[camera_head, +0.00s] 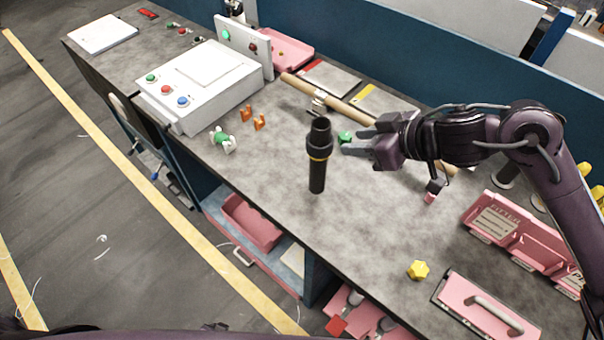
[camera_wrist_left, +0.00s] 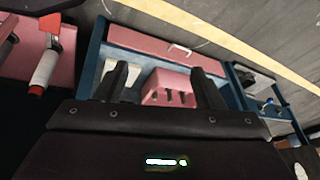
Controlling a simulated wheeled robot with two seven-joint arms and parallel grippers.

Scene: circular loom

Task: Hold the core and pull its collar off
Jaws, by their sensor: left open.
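The core (camera_head: 317,175) is a slim black cylinder that appears to stand upright on the grey workbench (camera_head: 262,165). A wider black collar (camera_head: 319,138) sits around its upper part, with a thin yellow ring at the collar's lower edge. My right gripper (camera_head: 352,142) is just right of the collar, fingers pointing left towards it. Its fingers are apart, with nothing between them, and do not appear to touch the collar. My left gripper (camera_wrist_left: 163,76) shows only in the left wrist view, open and empty, facing shelves below the bench; the core is not in that view.
A white control box (camera_head: 200,85) with coloured buttons stands left on the bench. A brown rod (camera_head: 330,98) lies behind the core. A yellow knob (camera_head: 418,270), a pink plate with a handle (camera_head: 490,305) and pink bins (camera_head: 515,225) are at right. Bench around the core's front is clear.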

